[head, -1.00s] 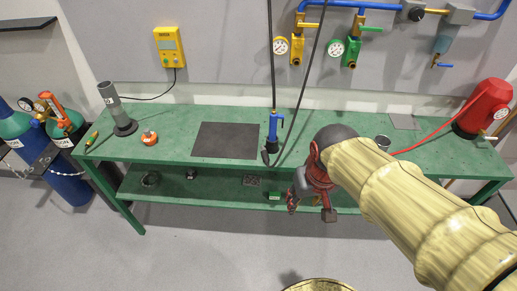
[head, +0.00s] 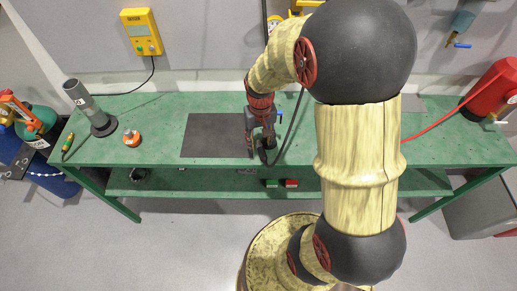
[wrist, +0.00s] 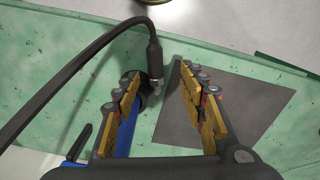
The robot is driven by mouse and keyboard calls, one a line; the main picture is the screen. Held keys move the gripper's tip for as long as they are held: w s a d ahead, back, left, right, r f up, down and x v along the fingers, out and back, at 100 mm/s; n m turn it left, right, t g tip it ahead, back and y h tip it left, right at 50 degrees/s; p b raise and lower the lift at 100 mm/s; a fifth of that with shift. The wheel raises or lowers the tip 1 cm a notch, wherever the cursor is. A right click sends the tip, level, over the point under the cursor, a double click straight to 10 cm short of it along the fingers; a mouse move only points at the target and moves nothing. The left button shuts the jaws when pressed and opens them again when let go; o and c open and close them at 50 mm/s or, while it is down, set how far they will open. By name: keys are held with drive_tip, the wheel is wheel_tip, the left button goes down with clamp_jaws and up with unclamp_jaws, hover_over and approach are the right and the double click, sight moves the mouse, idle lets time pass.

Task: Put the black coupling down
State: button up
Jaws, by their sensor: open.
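The black coupling (wrist: 154,62) is the dark end of a black hose (wrist: 75,70), with a small metal tip, in the wrist view. It shows between and just beyond the fingertips of my gripper (wrist: 160,85), with a gap on both sides. Whether it rests on the bench top I cannot tell. In the head view my gripper (head: 259,148) points down over the green bench (head: 340,150), at the right edge of the dark mat (head: 205,138). My gripper is open. The coupling is mostly hidden there by the gripper and the blue-bodied fixture (wrist: 125,130).
The blue fixture stands close beside my left finger in the wrist view. A grey post (head: 88,105), an orange item (head: 131,138) and a screwdriver (head: 67,147) stand or lie at the bench's left. A red tank (head: 492,90) stands at the right. The mat looks empty.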

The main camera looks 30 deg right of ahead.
sight(263, 152)
drive_tip(key=f, duration=0.2)
drive_tip(key=f+b, duration=0.1)
drive_tip(key=f, duration=0.3)
drive_tip(key=shift+s+d+f+b, duration=0.25)
drive_tip(key=shift+s+d+b, duration=0.05)
drive_tip(key=shift+s+b, duration=0.1)
drive_tip(key=shift+c, duration=0.9)
drive_tip(key=shift+r, duration=0.1)
clamp_jaws()
